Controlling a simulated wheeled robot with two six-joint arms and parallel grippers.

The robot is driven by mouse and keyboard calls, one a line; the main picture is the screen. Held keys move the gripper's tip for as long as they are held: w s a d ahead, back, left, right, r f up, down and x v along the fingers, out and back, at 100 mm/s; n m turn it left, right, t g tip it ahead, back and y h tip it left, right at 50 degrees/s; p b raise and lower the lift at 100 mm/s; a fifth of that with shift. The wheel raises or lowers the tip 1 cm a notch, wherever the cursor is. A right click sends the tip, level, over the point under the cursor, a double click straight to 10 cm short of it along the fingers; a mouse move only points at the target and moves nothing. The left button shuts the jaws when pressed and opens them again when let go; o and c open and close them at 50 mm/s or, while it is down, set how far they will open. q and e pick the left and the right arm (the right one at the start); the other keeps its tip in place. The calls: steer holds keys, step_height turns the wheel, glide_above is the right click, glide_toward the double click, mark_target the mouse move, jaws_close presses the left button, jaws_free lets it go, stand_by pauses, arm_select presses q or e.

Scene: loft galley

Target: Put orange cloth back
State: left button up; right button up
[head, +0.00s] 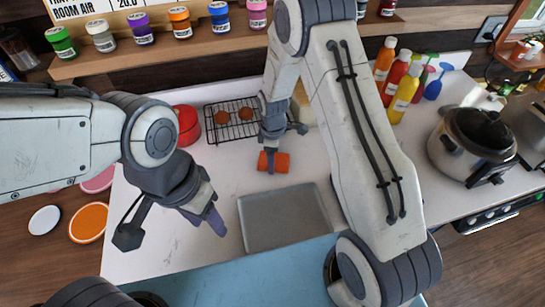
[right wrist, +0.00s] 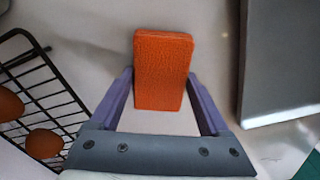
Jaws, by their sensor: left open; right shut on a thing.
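The orange cloth (head: 281,163) is a small folded block in the head view, behind the grey tray and in front of the wire rack. It also shows in the right wrist view (right wrist: 162,70), between my two purple fingers. My right gripper (head: 272,153) points down and is shut on the cloth. I cannot tell whether the cloth touches the white counter (head: 160,235) or hangs just above it. My left gripper (head: 213,217) is open and empty over the counter's left part, left of the tray.
The grey tray (head: 285,217) lies right in front of the cloth. A black wire rack (head: 232,119) with brown round items stands behind, next to a red canister (head: 187,125). Bottles (head: 404,92) and a cooker (head: 470,145) stand at right. Jars line the shelf (head: 160,52).

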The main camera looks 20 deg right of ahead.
steer(key=shift+f, duration=0.2)
steer(key=o, duration=1.2)
steer(key=shift+c, duration=0.2)
